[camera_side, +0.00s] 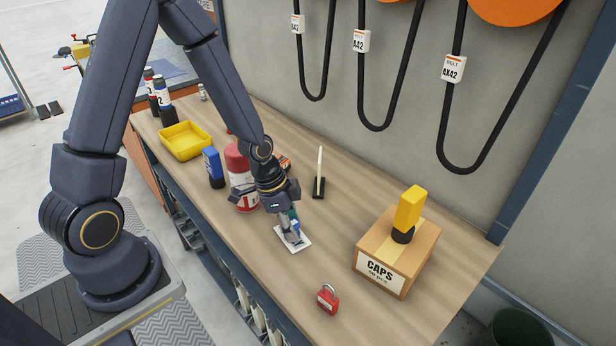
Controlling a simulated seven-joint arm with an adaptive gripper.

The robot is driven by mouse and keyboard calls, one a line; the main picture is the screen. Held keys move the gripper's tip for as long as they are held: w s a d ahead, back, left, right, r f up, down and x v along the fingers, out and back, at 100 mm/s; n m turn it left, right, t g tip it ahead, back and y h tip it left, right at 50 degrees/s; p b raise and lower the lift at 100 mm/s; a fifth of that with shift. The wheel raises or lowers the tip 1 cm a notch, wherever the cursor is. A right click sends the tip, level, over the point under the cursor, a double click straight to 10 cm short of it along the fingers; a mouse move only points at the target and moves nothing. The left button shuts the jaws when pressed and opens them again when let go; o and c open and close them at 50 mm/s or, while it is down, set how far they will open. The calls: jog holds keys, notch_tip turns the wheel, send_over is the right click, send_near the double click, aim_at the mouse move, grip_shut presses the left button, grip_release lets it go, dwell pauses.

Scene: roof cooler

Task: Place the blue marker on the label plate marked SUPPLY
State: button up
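A blue, block-shaped piece with a black lower part (213,167) stands upright on the bench, left of the red cylinder; it may be the blue marker. My gripper (291,232) points down over a small white plate (301,243) lying flat on the bench. Its fingers hide much of the plate, and no word on it can be read, so I cannot tell whether it is marked SUPPLY. A little blue and green shows at the fingers, too small to tell whether it is a held thing or part of the gripper.
A red cylinder (238,163) stands close behind my wrist. A black stand with a white upright (319,172), a CAPS box (412,262) bearing a yellow-and-black piece (409,210), a red padlock (327,299) and a yellow tray (185,140) are around. Bench between plate and padlock is clear.

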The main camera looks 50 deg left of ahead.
jog(key=shift+o, duration=1.1)
jog(key=s+a+r+n+t+y, duration=0.1)
jog(key=s+r+n, duration=0.3)
jog(key=r, duration=0.9)
jog(key=s+a+r+n+t+y, duration=0.1)
jog(key=s+r+n, duration=0.3)
jog(key=s+r, duration=0.5)
notch_tip(320, 180, up, 4)
jog(key=shift+a+r+n+t, duration=0.3)
jog(key=shift+a+t, duration=0.2)
jog(key=shift+t, duration=0.1)
